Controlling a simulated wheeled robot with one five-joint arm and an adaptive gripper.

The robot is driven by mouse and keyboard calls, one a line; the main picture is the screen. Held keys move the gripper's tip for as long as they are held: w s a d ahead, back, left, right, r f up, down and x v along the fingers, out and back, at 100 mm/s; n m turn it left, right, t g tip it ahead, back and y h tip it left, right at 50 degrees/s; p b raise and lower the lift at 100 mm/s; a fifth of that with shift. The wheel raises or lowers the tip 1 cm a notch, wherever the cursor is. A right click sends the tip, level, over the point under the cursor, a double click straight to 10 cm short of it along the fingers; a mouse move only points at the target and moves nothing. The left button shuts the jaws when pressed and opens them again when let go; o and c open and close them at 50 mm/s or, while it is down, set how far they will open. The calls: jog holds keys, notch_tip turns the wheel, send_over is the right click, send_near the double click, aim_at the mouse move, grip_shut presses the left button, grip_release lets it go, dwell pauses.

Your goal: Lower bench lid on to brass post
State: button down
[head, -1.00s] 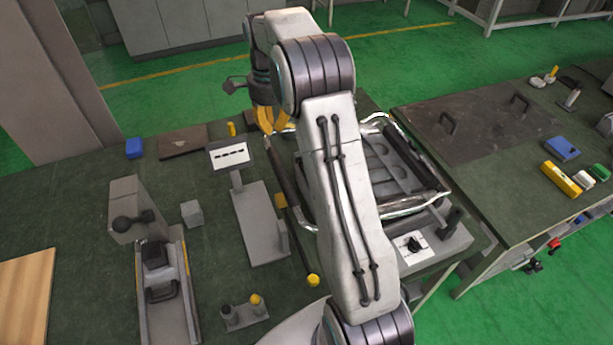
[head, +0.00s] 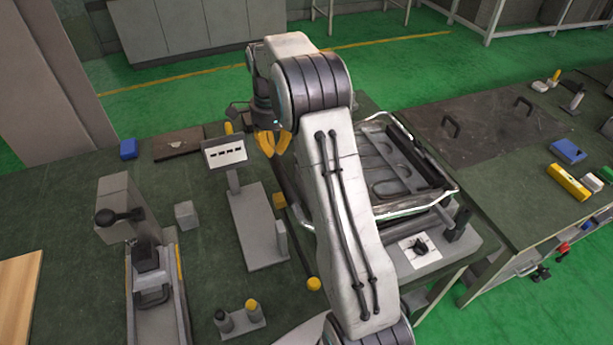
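The bench lid appears to be the chrome-railed frame (head: 452,181) of the grey unit at the middle right; my arm hides much of its left side. A dark bar (head: 291,188) runs along its left side. My gripper (head: 273,152) points down with its yellow fingers at the far end of that bar. The tips seem close to the bar, but whether they touch or grip it cannot be told. A small brass-coloured block (head: 279,200) stands left of the bar, and a brass-coloured round piece (head: 313,284) shows near its front end. Which is the brass post is unclear.
A grey stand with a white panel (head: 224,152) is close left of my gripper. A lever fixture (head: 155,275) and grey cube (head: 187,214) stand farther left. A second bench (head: 530,195) with a dark handled plate is at the right.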

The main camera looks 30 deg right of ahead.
jog(key=shift+s+f+b, duration=0.1)
jog(key=shift+f+b, duration=1.95)
jog(key=shift+f, duration=1.05)
dwell(2.0)
jog(key=shift+r, duration=0.1)
jog(key=shift+r+p, duration=3.1)
jog(key=shift+r, duration=0.45)
